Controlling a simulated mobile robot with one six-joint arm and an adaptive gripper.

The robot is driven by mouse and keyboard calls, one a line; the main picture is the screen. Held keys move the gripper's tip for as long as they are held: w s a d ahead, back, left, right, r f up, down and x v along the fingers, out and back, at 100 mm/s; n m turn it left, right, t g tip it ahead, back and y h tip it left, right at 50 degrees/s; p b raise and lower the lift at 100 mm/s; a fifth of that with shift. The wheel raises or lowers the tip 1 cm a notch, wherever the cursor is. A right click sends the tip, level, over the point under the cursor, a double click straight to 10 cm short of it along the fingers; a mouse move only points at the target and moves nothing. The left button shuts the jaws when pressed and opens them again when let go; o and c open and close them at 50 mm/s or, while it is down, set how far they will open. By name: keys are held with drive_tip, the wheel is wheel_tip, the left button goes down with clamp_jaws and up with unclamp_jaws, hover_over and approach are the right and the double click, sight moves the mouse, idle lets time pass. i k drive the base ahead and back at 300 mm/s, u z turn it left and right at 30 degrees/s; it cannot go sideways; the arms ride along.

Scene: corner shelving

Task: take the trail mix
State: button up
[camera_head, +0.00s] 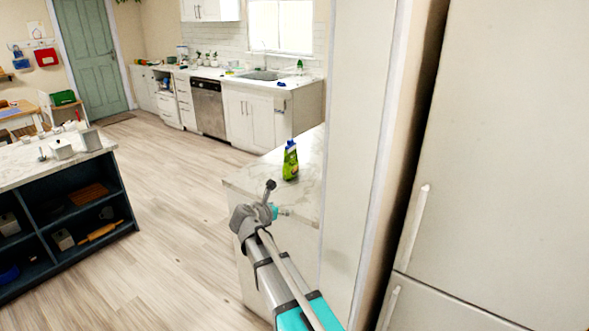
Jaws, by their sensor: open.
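I cannot make out a thing that is clearly trail mix. A green container (290,160) with a blue top stands upright on the near marble counter (250,180), close to the tall white panel. Its label is too small to read. My gripper (271,190) is at the end of my arm, just left of and nearer than the green container. It is small in the picture and apart from the container, and I see nothing held in it. It is open.
A tall white panel (355,150) and a large fridge (500,160) close off the right. A dark island shelf (85,212) with several items stands at the left. The wooden floor (170,210) between is clear. A sink counter (255,105) runs along the back.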

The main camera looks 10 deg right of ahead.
sight(290, 167)
drive_tip(key=i, duration=0.9)
drive_tip(key=u, duration=0.05)
